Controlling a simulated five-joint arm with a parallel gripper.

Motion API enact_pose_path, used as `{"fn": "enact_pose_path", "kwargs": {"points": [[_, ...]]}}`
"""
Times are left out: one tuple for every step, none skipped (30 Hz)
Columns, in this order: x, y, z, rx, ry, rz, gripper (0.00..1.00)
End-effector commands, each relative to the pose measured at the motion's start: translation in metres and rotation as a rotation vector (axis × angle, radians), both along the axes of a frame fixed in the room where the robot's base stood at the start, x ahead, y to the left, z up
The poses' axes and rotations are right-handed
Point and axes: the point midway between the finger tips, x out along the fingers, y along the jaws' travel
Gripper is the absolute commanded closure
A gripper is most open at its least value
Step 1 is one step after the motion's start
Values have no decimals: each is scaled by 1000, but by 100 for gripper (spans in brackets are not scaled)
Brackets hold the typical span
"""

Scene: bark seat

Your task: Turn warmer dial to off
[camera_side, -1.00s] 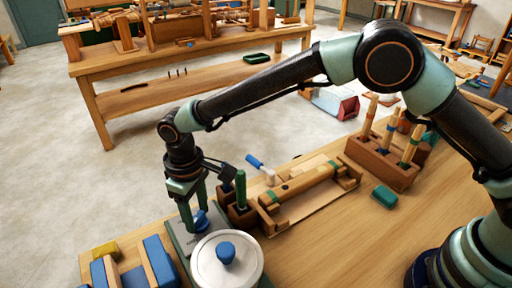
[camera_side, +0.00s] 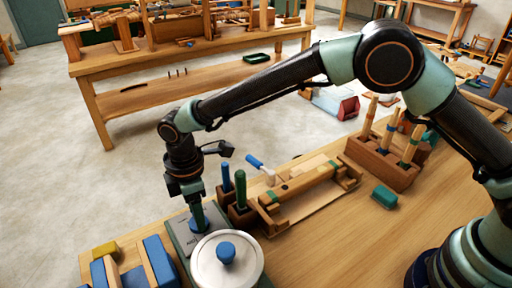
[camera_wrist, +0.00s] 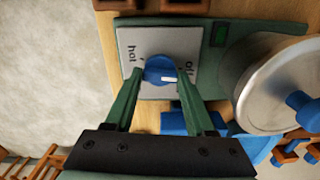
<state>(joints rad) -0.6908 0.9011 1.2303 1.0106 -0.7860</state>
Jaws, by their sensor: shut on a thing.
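The blue round warmer dial (camera_wrist: 157,66) sits on a grey plate (camera_wrist: 148,44) marked "hot" on the left and "off" on the right in the wrist view. A white pointer on the dial faces right, toward the "off" lettering. My gripper (camera_wrist: 159,73) is shut on the dial, with one green finger on each side of it. In the side view, my gripper (camera_side: 197,220) reaches straight down onto the plate (camera_side: 187,235), and its fingers hide most of the dial.
A silver pot lid (camera_side: 210,268) with a blue knob stands right beside the plate. A wooden holder with blue and green handles (camera_side: 240,214) is close behind it. Blue and tan blocks (camera_side: 158,262) lie at front left. Open tabletop (camera_side: 330,240) is to the right.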

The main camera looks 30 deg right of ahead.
Motion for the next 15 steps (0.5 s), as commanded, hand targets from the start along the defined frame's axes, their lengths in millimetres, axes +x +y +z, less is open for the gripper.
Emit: {"fn": "enact_pose_path", "kwargs": {"points": [[1, 0, 3, 2, -2, 23, 100], [1, 0, 3, 2, -2, 34, 100], [1, 0, 3, 2, -2, 50, 100], [1, 1, 3, 2, -2, 59, 100], [1, 1, 3, 2, -2, 68, 100], [1, 1, 3, 2, -2, 79, 100], [1, 1, 3, 2, -2, 85, 100], [1, 1, 3, 2, -2, 91, 100], [1, 1, 3, 2, -2, 97, 100], [1, 1, 3, 2, -2, 101, 100], [1, 1, 3, 2, -2, 105, 100], [1, 1, 3, 2, -2, 108, 100], [1, 1, 3, 2, -2, 109, 100], [1, 1, 3, 2, -2, 111, 100], [1, 1, 3, 2, -2, 112, 100]]}}
